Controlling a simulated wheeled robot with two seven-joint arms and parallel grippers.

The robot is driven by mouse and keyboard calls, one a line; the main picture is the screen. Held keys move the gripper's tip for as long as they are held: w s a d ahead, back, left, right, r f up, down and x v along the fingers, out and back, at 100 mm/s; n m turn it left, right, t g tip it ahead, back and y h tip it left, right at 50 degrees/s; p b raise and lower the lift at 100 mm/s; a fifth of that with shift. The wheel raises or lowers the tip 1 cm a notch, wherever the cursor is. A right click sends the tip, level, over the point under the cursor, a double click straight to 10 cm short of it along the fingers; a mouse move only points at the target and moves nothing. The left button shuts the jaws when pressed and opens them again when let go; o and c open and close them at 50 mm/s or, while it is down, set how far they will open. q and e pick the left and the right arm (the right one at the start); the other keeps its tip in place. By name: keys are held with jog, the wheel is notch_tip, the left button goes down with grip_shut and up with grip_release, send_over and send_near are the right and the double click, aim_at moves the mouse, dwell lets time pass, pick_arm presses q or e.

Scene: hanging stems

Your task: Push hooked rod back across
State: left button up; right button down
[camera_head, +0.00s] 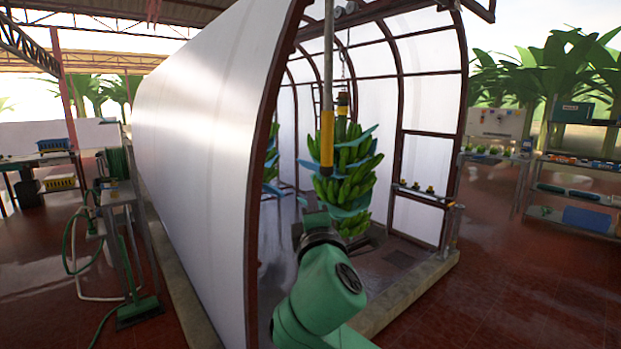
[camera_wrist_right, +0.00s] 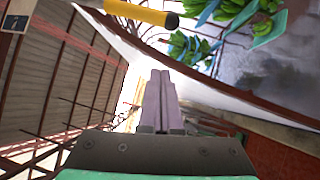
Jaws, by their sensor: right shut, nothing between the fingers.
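The hooked rod hangs upright in the head view, with a pale shaft (camera_head: 329,45) and a yellow handle (camera_head: 327,138) with a dark lower end. It hangs in front of the banana bunch (camera_head: 348,180); its top is out of frame. In the right wrist view the yellow handle (camera_wrist_right: 140,12) with its black tip crosses the top, apart from the fingers. My right gripper (camera_wrist_right: 160,76) is shut and empty. In the head view my green right arm rises below the handle; the fingers cannot be made out there. My left gripper is not in view.
A white-walled tunnel (camera_head: 190,120) with dark red arched ribs surrounds the hanging bunch. Its near rib (camera_head: 262,150) stands just left of the rod. A low concrete curb (camera_head: 405,295) edges the opening. Shelves (camera_head: 575,190) stand at right, a hose stand (camera_head: 120,200) at left.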

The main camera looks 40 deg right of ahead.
pick_arm(q)
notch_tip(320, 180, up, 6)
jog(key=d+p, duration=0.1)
jog(key=p, duration=0.5)
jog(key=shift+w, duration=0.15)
pick_arm(e)
jog(key=s+d+x, duration=0.2)
jog(key=x, duration=1.2)
jog(key=shift+d+f, duration=0.2)
jog(key=shift+d, duration=0.2)
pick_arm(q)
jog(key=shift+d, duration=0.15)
pick_arm(e)
jog(key=shift+w, duration=0.15)
